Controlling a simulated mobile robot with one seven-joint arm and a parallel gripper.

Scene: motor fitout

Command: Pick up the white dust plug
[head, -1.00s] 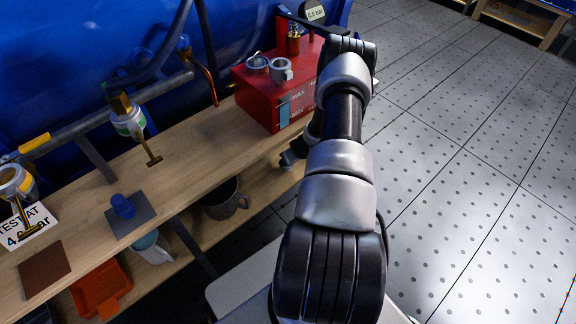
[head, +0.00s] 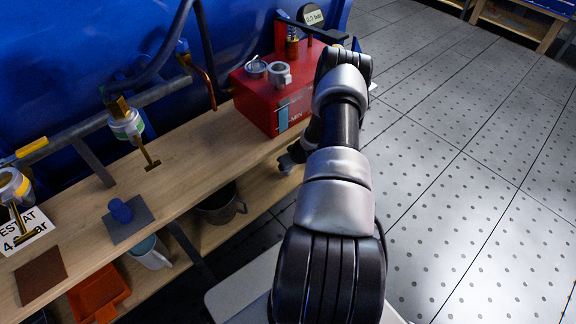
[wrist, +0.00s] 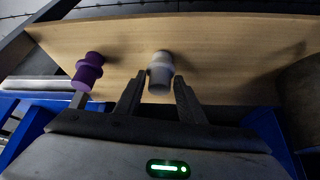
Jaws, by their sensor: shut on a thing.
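The white dust plug (wrist: 160,70) shows in the wrist view between the two dark fingers of my gripper (wrist: 159,82), which is shut on it. The plug is short and round with a wider collar, close to the wooden shelf surface. I cannot tell whether it still touches the wood. In the head view the plug is hidden, and my arm and the red box block most of the gripper.
A purple plug (wrist: 88,72) stands left of my gripper in the wrist view. On the upper bench are a red box (head: 274,98), a blue plug (head: 121,210) on a grey mat (head: 138,226) and a brown mat (head: 40,276).

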